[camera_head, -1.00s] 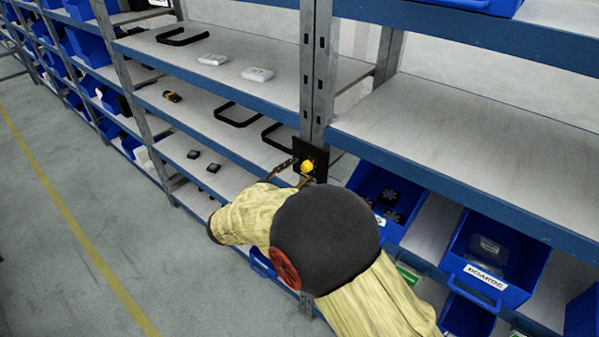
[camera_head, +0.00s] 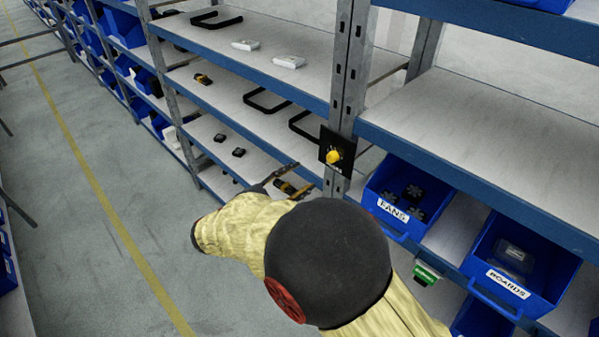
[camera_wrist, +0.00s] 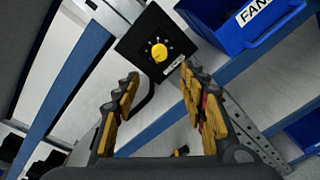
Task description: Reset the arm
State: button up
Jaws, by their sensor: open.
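My gripper (camera_head: 287,180) is open and empty, left of and below the black panel with a yellow knob (camera_head: 333,155) on the shelf post. In the wrist view my gripper (camera_wrist: 158,100) shows both yellow-padded fingers spread apart. The yellow knob (camera_wrist: 159,52) sits on its black plate beyond the fingertips, apart from them. My arm, in a pale yellow sleeve with a dark joint, covers part of the lower shelves.
A metal post (camera_head: 352,70) stands beside my gripper. Blue bins labelled FANS (camera_head: 405,195) and BOARDS (camera_head: 520,262) stand at the right. Shelf edges run close by. The grey floor aisle (camera_head: 70,220) at the left is clear.

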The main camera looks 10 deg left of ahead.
jog(key=s+d+f+m+g, duration=0.1)
jog(key=s+d+f+g, duration=0.4)
jog(key=f, duration=0.4)
jog(key=s+d+m+g+y, duration=0.35)
jog(key=s+d, duration=0.25)
jog(key=s, duration=0.4)
jog(key=s+d+r+m+y, duration=0.6)
jog(key=s+d+r+m, duration=0.7)
jog(key=d+r+m, duration=0.1)
jog(key=shift+s+d+m+t+y+b, duration=0.25)
jog(key=shift+d+m+t+y+b, duration=0.15)
jog(key=shift+d+m, duration=0.4)
